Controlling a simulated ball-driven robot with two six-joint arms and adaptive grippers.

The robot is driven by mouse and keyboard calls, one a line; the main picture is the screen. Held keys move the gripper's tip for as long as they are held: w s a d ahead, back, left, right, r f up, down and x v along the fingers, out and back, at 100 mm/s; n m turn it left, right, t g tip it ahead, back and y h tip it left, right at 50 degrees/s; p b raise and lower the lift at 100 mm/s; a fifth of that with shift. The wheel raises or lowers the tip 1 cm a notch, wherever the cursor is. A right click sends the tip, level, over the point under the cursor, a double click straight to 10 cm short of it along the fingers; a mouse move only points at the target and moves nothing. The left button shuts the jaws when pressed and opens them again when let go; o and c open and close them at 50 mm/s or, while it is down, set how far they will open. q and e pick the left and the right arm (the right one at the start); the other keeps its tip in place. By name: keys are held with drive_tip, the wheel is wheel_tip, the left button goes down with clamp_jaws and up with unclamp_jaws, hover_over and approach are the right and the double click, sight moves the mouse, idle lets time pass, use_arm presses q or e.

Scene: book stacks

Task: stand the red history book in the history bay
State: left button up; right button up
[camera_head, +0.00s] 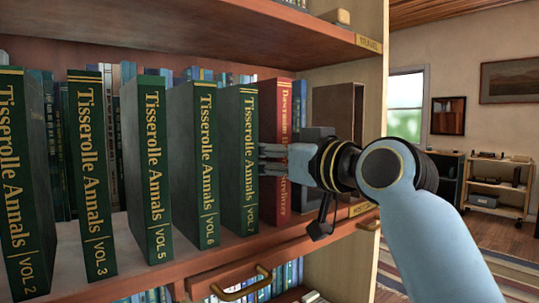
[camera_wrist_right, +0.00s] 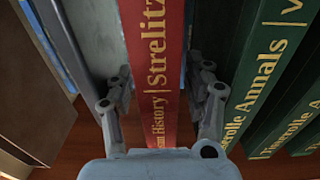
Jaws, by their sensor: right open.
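The red history book (camera_head: 279,105) stands upright on the shelf, just right of the green volume 7 (camera_head: 239,120). Its gold-lettered spine also fills the middle of the right wrist view (camera_wrist_right: 154,60). My right gripper (camera_head: 278,160) is at the lower spine and hides part of its title. In the wrist view the open fingers (camera_wrist_right: 160,92) are on either side of the red book; whether they touch it cannot be told. The small history label (camera_head: 361,208) is on the shelf edge, right of the red book. My left gripper is in neither view.
Several green Tisserolle Annals (camera_head: 155,150) stand in a row to the left. The shelf above (camera_head: 270,25) limits height. A drawer handle (camera_head: 240,285) sticks out below.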

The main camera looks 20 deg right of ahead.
drive_tip(key=p+v, duration=0.3)
drive_tip(key=v, duration=0.9)
drive_tip(key=shift+r, duration=0.15)
